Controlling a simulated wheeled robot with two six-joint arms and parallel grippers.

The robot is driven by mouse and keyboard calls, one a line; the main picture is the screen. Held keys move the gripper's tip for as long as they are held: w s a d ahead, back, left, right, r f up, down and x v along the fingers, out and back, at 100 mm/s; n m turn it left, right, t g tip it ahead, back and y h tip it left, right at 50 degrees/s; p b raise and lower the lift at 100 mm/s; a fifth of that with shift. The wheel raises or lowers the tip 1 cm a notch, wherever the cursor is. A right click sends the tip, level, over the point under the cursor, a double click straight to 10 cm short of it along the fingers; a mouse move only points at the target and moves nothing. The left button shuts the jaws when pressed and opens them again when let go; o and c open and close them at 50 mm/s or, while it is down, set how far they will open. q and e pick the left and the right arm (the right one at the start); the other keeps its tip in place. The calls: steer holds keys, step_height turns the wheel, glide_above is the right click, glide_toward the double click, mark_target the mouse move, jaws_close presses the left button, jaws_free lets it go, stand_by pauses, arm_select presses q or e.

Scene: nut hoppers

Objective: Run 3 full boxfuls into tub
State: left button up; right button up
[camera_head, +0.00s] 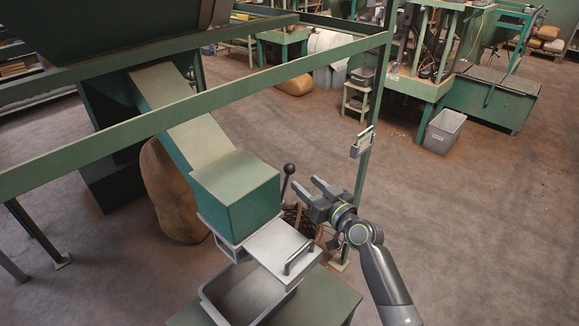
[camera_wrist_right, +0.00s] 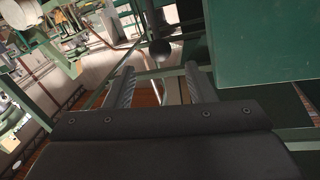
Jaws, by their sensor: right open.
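The green box (camera_head: 237,190) sits at the foot of the sloping chute (camera_head: 190,120). A metal slide plate (camera_head: 273,243) with a bar handle (camera_head: 299,258) juts from under it. Below is the grey tub (camera_head: 222,300), its visible part looking empty; the plate hides some of its inside. A lever with a black ball knob (camera_head: 289,169) stands beside the box. My right gripper (camera_head: 306,185) is open and empty, just right of the lever. In the right wrist view the knob (camera_wrist_right: 161,48) shows beyond and between the fingertips. My left gripper is not in view.
A green frame rail (camera_head: 250,82) crosses above the chute, joined to a post (camera_head: 370,125) carrying a small metal device (camera_head: 362,143). A brown sack (camera_head: 170,195) leans by the chute. The floor to the right is clear up to a grey bin (camera_head: 444,131).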

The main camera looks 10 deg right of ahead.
mark_target(293, 172)
steer(key=x, duration=0.8)
steer(key=shift+w+a, duration=0.15)
steer(key=shift+w, duration=0.2)
jaws_close()
